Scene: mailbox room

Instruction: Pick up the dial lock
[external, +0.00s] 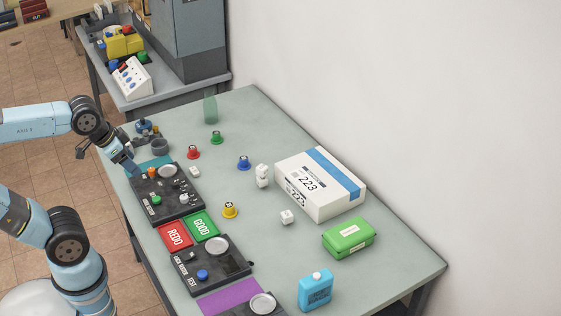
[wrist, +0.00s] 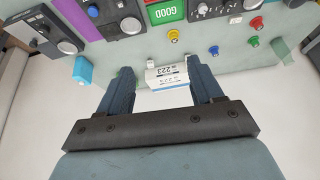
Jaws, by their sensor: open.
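I cannot pick out the dial lock with certainty. Small items stand at the table's far left end in the external view: a blue item (external: 143,127) and a grey round item (external: 160,147), both too small to identify. My gripper (external: 131,165) is low over the table's left edge, beside the far black control panel (external: 160,207); its fingertips are hard to make out there. In the wrist view my gripper (wrist: 159,68) is open, fingers wide apart with nothing between them. A white box marked 223 (wrist: 167,80) shows beyond the fingers, well away from them.
Another black panel (external: 193,276) and red and green REDO and GOOD tiles (external: 188,231) line the near side. The white box (external: 320,186), green pack (external: 348,239) and blue bottle (external: 315,290) stand to the right. Coloured buttons and white cubes dot the middle.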

